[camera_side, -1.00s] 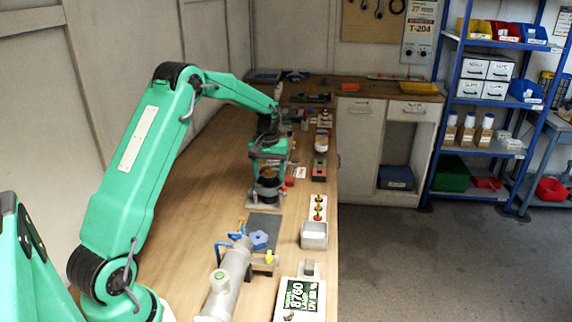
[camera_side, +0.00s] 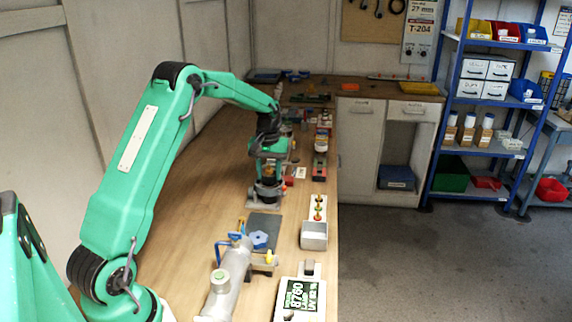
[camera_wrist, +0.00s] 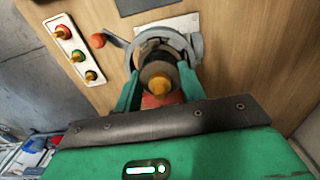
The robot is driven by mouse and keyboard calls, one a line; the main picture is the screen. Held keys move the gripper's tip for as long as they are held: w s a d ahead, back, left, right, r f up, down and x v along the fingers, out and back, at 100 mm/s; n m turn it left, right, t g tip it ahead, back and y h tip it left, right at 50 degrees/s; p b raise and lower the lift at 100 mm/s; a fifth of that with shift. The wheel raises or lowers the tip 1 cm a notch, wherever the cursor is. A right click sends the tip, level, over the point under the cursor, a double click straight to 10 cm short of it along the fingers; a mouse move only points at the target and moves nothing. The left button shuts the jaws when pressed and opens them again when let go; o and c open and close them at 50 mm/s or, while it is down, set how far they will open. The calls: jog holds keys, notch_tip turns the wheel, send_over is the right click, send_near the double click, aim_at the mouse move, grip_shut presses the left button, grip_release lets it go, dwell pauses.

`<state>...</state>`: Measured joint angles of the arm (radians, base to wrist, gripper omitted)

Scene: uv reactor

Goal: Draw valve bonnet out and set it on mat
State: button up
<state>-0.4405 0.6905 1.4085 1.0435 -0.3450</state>
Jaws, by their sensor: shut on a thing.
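The valve bonnet (camera_wrist: 161,76) is a dark round part with a brass-coloured stem, between the fingers in the wrist view. My gripper (camera_wrist: 158,90) is shut on it, one green finger on each side. The grey valve body (camera_wrist: 193,43) is directly behind the bonnet. I cannot tell how far the bonnet is seated in it. In the side view my gripper (camera_side: 268,168) points down over the valve body's pale base (camera_side: 264,204). The dark grey mat (camera_side: 264,224) lies just in front of that base, with a blue handwheel at its near edge.
A red ball (camera_wrist: 97,41) sits beside the valve. Bare bench lies left.

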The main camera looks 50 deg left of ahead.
aim_at(269, 165)
jog(key=shift+r, duration=0.3)
jog(key=shift+r, duration=0.4)
jog(key=shift+r, duration=0.65)
jog(key=shift+r, duration=0.35)
jog(key=shift+r, duration=0.3)
jog(key=shift+r, duration=0.85)
jog(key=shift+d, duration=0.15)
